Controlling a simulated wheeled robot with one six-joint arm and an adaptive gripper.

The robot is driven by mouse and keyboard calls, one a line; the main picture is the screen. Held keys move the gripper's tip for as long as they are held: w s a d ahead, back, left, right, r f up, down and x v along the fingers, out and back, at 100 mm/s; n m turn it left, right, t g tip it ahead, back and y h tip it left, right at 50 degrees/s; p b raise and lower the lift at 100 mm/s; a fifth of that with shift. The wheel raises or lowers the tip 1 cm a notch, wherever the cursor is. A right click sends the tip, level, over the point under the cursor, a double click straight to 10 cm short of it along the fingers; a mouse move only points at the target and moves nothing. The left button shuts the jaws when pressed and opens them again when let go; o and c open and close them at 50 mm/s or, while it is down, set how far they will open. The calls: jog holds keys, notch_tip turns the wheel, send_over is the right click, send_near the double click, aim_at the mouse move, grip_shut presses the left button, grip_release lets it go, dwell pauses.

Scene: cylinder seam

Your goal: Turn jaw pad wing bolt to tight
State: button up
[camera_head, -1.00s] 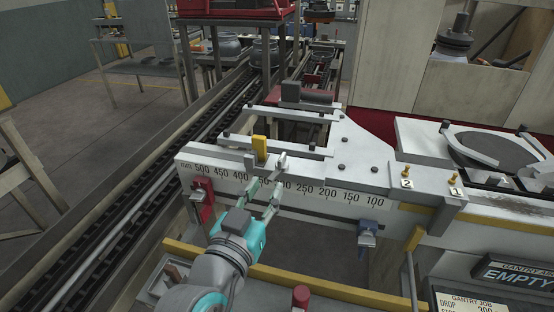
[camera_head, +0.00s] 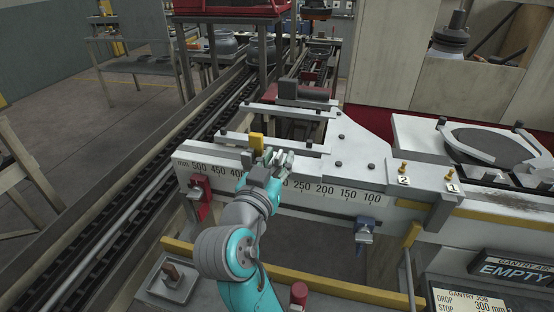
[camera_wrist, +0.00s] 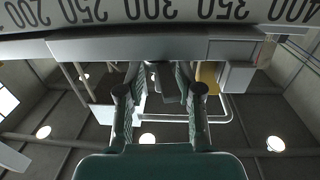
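My gripper (camera_head: 270,160) is at the front of the white scale rail (camera_head: 330,189), beside the upright yellow pointer (camera_head: 257,143). In the wrist view my gripper (camera_wrist: 160,88) has its two ribbed fingers apart. A small dark grey block (camera_wrist: 169,86) shows between or beyond the fingertips; I cannot tell whether it is a wing bolt or whether they touch it. The yellow pointer (camera_wrist: 207,74) is right of the fingers there. Two small brass fittings, by labels 2 (camera_head: 404,168) and 1 (camera_head: 453,176), stand on the right plate. In the head view my gripper partly hides the rail.
A red clamp (camera_head: 199,195) and a blue clamp (camera_head: 365,229) hang from the rail's front. A yellow bar (camera_head: 330,288) runs in front, with a red knob (camera_head: 299,293). A roller conveyor (camera_head: 150,180) lies at the left. A round dark plate (camera_head: 489,146) is at the right.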

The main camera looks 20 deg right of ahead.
grip_shut()
jog(key=shift+a+m+g+h, duration=0.1)
jog(key=shift+m+g+h, duration=0.2)
jog(key=m+g+h, duration=0.2)
jog(key=shift+w+a+g+h, duration=0.1)
jog(key=shift+w+g+h, duration=0.1)
jog(key=shift+g+h, duration=0.15)
jog(key=shift+w+m+g+h, duration=0.1)
jog(key=shift+m+g+h, duration=0.6)
jog(key=shift+m+g, duration=0.75)
jog(key=shift+w+m+g+h, duration=0.1)
jog(key=shift+m+g+h, duration=0.7)
jog(key=shift+g, duration=1)
jog(key=shift+m+g, duration=0.25)
jog(key=shift+g, duration=0.05)
